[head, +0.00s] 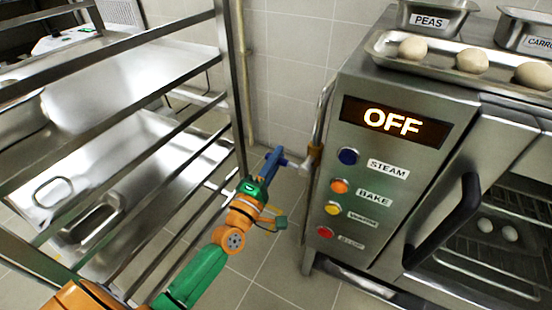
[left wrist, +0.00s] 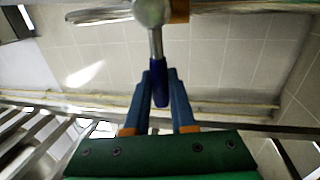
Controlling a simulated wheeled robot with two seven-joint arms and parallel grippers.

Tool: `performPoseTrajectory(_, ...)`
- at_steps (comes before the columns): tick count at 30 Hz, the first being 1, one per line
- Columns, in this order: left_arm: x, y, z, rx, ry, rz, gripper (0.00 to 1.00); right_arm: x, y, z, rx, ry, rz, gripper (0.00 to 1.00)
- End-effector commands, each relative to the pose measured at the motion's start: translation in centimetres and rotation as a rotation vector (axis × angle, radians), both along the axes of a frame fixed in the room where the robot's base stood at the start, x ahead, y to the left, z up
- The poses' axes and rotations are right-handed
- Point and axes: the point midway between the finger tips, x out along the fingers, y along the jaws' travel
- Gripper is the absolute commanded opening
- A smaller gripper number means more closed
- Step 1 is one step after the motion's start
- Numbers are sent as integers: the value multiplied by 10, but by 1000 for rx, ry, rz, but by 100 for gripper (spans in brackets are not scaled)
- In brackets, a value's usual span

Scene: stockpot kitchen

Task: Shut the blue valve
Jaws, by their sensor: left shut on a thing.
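The blue valve is a lever on a metal pipe at the left side of the oven. In the left wrist view its blue handle (left wrist: 159,92) hangs from a metal stem, with a rounded metal end at the top edge. In the head view its grey stem (head: 294,163) reaches left from a brass-coloured fitting. My left gripper (head: 275,160) is shut on the blue handle, its blue fingers hiding most of it in the head view. In the left wrist view the fingers of my left gripper (left wrist: 160,92) stand on both sides of the handle. My right gripper is out of view.
The steel oven (head: 400,165) stands right, its display reading OFF, with coloured knobs and a black door handle. A tray (head: 440,62) with dough balls lies on top. A metal rack (head: 120,75) stands left. Tiled floor shows between rack and oven.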

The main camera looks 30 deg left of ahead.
Motion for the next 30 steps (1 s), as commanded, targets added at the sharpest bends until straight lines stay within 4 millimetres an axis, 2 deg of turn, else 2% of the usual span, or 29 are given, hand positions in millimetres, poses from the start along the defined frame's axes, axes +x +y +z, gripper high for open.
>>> performPoseTrajectory(3, 0, 0, -1, -3, 2, -2, 0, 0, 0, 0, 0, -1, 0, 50)
performPoseTrajectory(4, 0, 0, -1, -3, 2, -2, 31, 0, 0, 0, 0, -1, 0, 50)
performPoseTrajectory(5, 0, 0, -1, -3, 2, -2, 35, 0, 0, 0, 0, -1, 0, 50)
performPoseTrajectory(14, -2, 0, -1, 0, 2, -1, 35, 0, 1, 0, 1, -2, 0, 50)
performPoseTrajectory(24, -64, 1, -15, 0, 5, -2, 35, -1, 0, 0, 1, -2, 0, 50)
performPoseTrajectory(30, -70, 2, -15, -2, 1, -1, 35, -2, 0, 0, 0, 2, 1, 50)
